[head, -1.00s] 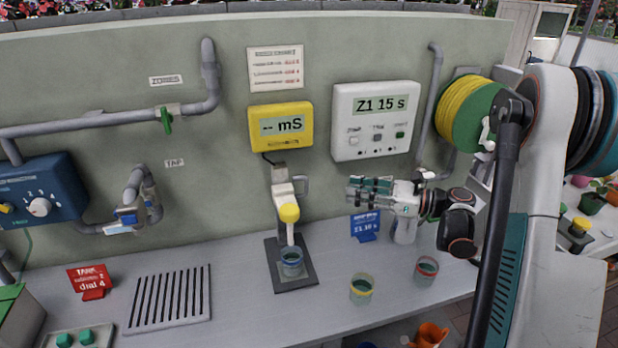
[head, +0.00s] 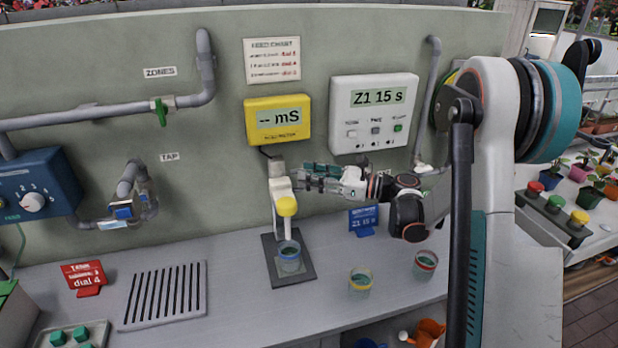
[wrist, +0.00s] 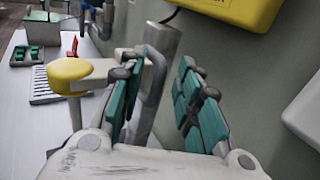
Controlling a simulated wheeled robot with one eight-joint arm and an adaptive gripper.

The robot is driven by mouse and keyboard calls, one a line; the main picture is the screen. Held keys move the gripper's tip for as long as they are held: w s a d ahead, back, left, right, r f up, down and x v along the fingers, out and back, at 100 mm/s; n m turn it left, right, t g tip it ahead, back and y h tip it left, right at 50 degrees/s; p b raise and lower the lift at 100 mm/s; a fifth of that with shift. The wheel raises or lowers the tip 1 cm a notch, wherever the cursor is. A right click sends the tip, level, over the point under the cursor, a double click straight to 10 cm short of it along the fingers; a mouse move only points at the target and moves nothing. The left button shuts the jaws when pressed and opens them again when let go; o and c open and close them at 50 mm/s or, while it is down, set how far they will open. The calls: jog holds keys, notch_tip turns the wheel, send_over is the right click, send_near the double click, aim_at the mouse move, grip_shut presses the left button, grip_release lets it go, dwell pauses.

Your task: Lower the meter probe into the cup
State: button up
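The meter probe (head: 287,207) has a yellow head and a white stem, on an arm from a grey stand. Its stem points down at the blue-rimmed cup (head: 289,260); I cannot tell whether its tip is inside. The cup stands on the dark stand base (head: 292,281). My gripper (head: 306,178) is beside the upper stand, right of the probe. In the wrist view my gripper (wrist: 160,95) has its teal fingers apart. The grey bent handle (wrist: 152,90) and post show between or just beyond them; contact is unclear. The probe's yellow head (wrist: 70,72) is at the left.
The yellow meter (head: 278,122) on the wall reads "-- mS". A yellow-rimmed cup (head: 360,282) and a red-rimmed cup (head: 425,264) stand to the right. A blue sign (head: 363,221) stands below my arm. A slotted drain (head: 163,295) and red sign (head: 84,277) are left.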

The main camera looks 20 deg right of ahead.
jog(key=shift+w+a, duration=0.2)
jog(key=shift+a, duration=0.1)
jog(key=shift+c, duration=0.5)
